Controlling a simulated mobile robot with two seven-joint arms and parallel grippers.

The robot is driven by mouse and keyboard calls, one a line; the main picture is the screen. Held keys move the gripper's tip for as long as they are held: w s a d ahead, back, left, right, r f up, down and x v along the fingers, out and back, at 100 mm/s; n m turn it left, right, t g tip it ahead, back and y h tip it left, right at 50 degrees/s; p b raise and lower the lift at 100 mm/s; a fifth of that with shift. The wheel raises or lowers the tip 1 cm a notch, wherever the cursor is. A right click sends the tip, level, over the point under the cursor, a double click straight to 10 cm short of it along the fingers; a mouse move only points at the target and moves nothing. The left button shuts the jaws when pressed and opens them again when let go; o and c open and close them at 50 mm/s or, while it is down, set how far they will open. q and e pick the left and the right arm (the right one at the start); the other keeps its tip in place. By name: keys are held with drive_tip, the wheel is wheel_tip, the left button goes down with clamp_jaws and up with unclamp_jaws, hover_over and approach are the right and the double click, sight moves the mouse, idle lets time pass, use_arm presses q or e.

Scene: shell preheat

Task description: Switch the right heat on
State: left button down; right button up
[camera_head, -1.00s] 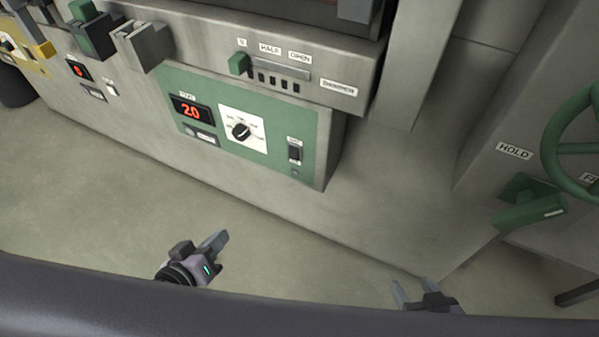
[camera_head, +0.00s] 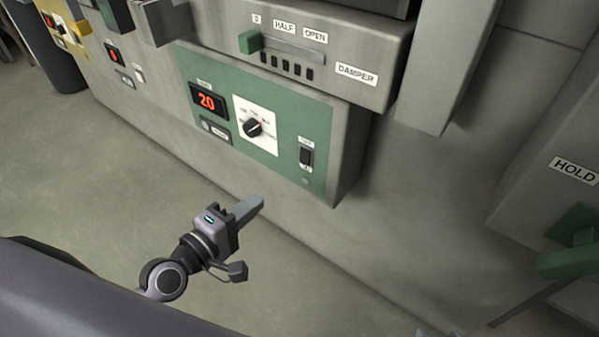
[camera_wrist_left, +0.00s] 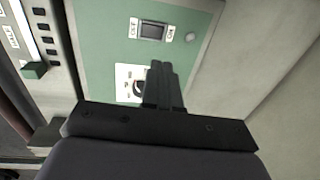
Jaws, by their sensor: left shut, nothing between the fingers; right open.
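The green heat panel (camera_head: 284,163) carries a dark rocker switch (camera_head: 306,155) at its right end. A small unlit-looking lamp (camera_head: 305,180) sits below the switch. In the left wrist view the switch (camera_wrist_left: 152,31) lies between two small white labels, with the lamp (camera_wrist_left: 191,37) beside it. My left gripper (camera_head: 260,203) is shut and empty, below and left of the switch and apart from the panel. Its shut fingers (camera_wrist_left: 160,68) point toward the panel in the left wrist view. Only the tips of my right gripper (camera_head: 424,332) show at the bottom edge, open.
The panel also has a red display reading 20 or 2.0 (camera_head: 207,101) and a black dial (camera_head: 254,127). Above it juts the damper housing (camera_head: 357,92) with a green slider (camera_head: 250,41). A green handle (camera_head: 568,262) stands at the far right. The floor before the panel is clear.

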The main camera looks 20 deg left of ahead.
drive_tip(key=shift+a, duration=0.15)
use_arm(q)
drive_tip(key=b, duration=0.2)
approach(304, 163)
drive_tip(key=x, duration=0.6)
drive_tip(key=shift+w+d, duration=0.1)
drive_tip(key=shift+w, duration=0.3)
use_arm(e)
drive_tip(key=shift+f, duration=0.6)
drive_tip(key=shift+w+r, duration=0.15)
drive_tip(key=shift+r, duration=0.05)
use_arm(q)
drive_tip(key=shift+f+b, duration=0.25)
drive_tip(key=shift+b, duration=0.1)
drive_tip(key=shift+w+r, duration=0.15)
drive_tip(key=shift+d, duration=0.1)
use_arm(e)
drive_tip(key=shift+w+a+r+t, duration=0.15)
drive_tip(key=shift+w+a+r, duration=0.05)
drive_tip(key=shift+a, duration=0.15)
drive_tip(key=shift+w+a+r+t, duration=0.15)
drive_tip(key=shift+w+a, duration=0.05)
drive_tip(key=shift+a, duration=0.15)
drive_tip(key=shift+f, duration=0.1)
